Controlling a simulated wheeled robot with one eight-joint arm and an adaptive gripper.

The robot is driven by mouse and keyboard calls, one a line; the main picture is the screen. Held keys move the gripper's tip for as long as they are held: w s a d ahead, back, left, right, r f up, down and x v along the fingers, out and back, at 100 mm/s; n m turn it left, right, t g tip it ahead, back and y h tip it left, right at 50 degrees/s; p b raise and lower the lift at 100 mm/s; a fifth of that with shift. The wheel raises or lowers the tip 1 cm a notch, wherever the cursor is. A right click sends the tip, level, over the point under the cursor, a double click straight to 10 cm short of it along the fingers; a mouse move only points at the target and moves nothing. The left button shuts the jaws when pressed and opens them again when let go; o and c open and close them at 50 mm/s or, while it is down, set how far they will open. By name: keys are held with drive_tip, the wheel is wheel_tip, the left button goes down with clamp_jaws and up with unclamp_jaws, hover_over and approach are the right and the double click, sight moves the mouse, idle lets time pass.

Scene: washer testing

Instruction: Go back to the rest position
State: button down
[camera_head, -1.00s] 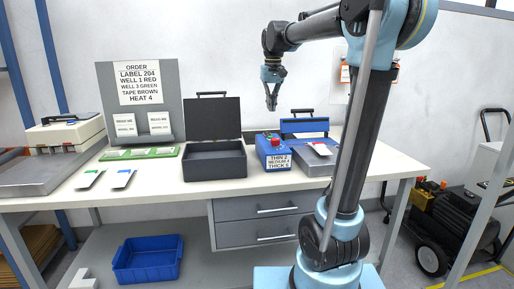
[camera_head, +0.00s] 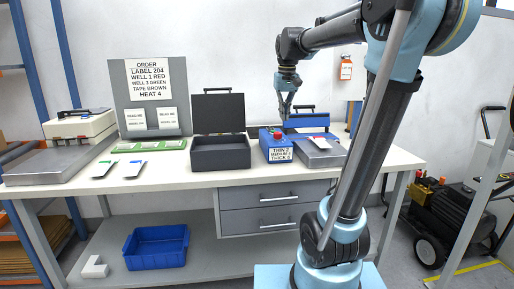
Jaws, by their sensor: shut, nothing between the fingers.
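My gripper (camera_head: 286,108) hangs from my raised arm, pointing down above the back of the workbench (camera_head: 370,160). It is shut with nothing in it. In the picture it overlaps the left side of the blue-fronted sealing device (camera_head: 308,119). The blue control box (camera_head: 268,139) with a red button and a label reading thin, medium and thick shows just below it. I cannot tell the exact height of the gripper over these.
An open dark case (camera_head: 222,152) stands left of the control box. Further left are a green tray (camera_head: 148,147), two cards, an order board (camera_head: 149,70) and a white-lidded machine (camera_head: 80,126). A blue bin (camera_head: 156,247) sits on the lower shelf. A black compressor (camera_head: 456,215) stands at right.

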drive_tip(key=s+d+f, duration=0.4)
drive_tip(key=s+f, duration=0.9)
drive_tip(key=s+d+f+m+t, duration=0.1)
drive_tip(key=s+d+f, duration=0.3)
drive_tip(key=s+f, duration=0.8)
drive_tip(key=shift+s+d+f, duration=0.35)
drive_tip(key=shift+s+f, duration=0.05)
drive_tip(key=shift+f, duration=0.45)
